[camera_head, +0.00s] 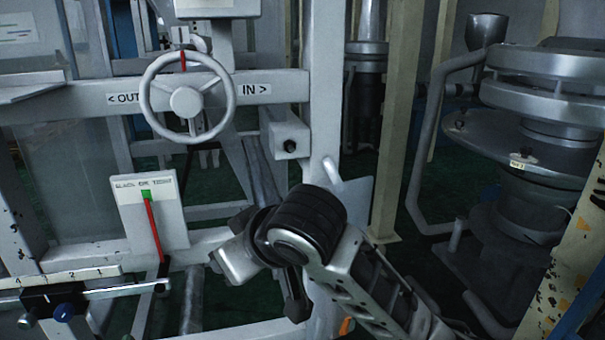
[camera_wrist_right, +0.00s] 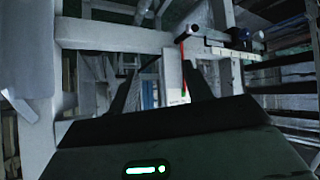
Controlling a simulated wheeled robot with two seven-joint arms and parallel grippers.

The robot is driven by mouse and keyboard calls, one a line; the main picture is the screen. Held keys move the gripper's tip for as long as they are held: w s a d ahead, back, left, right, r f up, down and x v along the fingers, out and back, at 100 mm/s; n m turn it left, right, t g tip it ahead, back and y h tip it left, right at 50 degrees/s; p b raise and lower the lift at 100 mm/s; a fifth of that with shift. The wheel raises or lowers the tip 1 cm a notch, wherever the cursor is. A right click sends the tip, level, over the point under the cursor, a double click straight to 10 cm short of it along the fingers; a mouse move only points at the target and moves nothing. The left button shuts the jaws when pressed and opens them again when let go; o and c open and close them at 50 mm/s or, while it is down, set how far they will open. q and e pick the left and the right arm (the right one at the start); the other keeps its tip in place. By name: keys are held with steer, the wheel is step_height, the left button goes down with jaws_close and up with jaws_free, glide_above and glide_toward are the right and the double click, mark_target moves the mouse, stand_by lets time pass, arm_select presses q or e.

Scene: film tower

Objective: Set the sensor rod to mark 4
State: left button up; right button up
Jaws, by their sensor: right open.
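The sensor rod (camera_head: 130,289) runs level at the lower left of the head view, below a pale scale strip (camera_head: 75,275) with small marks that are hard to read. A dark block with a blue knob (camera_head: 63,312) and a grey knob (camera_head: 28,320) sits on it under the scale. In the right wrist view the rod assembly shows at the upper right, with the blue knob (camera_wrist_right: 243,33). My right gripper (camera_wrist_right: 158,82) is open, with nothing visible between its fingers. In the head view my wrist largely hides it, right of the rod. My left gripper is out of view.
A red lever (camera_head: 154,232) stands on the pale slack-or-tight plate (camera_head: 130,205) just above the rod's right end. A handwheel (camera_head: 187,98) is above it. A white frame post (camera_head: 325,120) stands behind my right arm. Grey machinery (camera_head: 530,150) stands at right.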

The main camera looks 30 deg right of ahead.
step_height(320, 180, up, 23)
steer(key=w+d+t+h, duration=0.2)
steer(key=t, duration=0.2)
steer(key=s+d+r+m+t+h, duration=0.25)
steer(key=s+r, duration=0.35)
steer(key=r, duration=0.5)
steer(key=s+d+r+m+t+h, duration=0.1)
steer(key=s+d+r+m+h, duration=0.4)
steer(key=r, duration=0.7)
steer(key=w+d+p, duration=0.1)
steer(key=w+p, duration=0.1)
steer(key=w, duration=0.2)
steer(key=w+d+n+y+p, duration=0.1)
steer(key=w+p, duration=0.1)
steer(key=w, duration=0.3)
steer(key=w+d+y+p, duration=0.1)
steer(key=w+d+p, duration=0.1)
steer(key=w, duration=0.3)
steer(key=shift+w+f+n+p, duration=0.15)
steer(key=shift+f+n+p, duration=0.15)
steer(key=shift+p, duration=0.25)
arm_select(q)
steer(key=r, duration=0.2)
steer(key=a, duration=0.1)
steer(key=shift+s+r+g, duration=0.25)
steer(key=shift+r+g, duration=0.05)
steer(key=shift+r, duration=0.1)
